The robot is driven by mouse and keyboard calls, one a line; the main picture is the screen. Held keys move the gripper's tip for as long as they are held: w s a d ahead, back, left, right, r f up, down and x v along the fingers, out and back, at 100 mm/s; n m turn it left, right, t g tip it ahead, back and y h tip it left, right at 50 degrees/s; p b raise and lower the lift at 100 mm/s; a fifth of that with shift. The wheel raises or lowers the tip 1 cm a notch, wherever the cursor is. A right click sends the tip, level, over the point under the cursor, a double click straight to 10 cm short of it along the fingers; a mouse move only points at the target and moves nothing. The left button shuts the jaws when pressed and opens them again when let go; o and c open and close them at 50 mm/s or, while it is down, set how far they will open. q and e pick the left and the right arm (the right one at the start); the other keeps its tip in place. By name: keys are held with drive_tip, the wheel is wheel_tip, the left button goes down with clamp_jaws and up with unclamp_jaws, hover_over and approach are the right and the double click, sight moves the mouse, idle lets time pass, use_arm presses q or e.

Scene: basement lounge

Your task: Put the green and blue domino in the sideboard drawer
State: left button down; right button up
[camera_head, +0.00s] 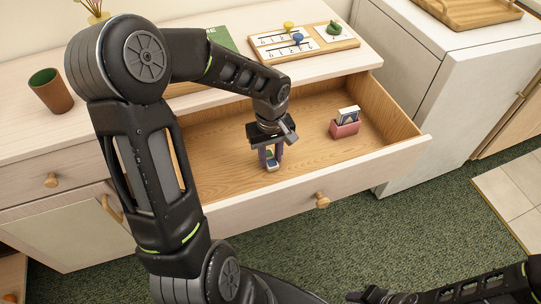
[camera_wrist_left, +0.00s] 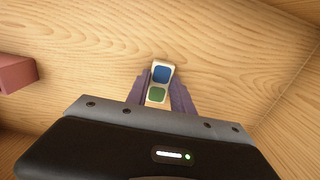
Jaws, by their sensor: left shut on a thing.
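The sideboard drawer (camera_head: 225,185) is pulled open, with a bare wooden floor. My left gripper (camera_head: 270,159) reaches down inside it, shut on the green and blue domino (camera_head: 271,163). In the left wrist view the domino (camera_wrist_left: 157,82) is a white tile with a blue square and a green square, between the purple fingers of the left gripper (camera_wrist_left: 158,95). It is low over the drawer floor; I cannot tell whether it touches. My right arm shows at the bottom right of the head view, but its fingertips cannot be made out clearly.
A pink holder (camera_head: 345,129) with white cards stands in the drawer to the right. On the sideboard top are a number board (camera_head: 290,49) with colored pegs, a green book (camera_head: 222,40) and a brown cup (camera_head: 51,91). Free drawer floor lies around the gripper.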

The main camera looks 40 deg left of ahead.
sight(271, 160)
use_arm(q)
drive_tip(key=shift+f, duration=0.2)
drive_tip(key=c, duration=1.1)
unclamp_jaws()
drive_tip(key=shift+r, duration=0.1)
drive_tip(key=shift+r, duration=0.15)
drive_tip(key=shift+r, duration=0.2)
wheel_tip(271, 160, up, 12)
drive_tip(key=p, duration=0.1)
drive_tip(key=shift+f+p, duration=0.2)
drive_tip(key=shift+p, duration=0.1)
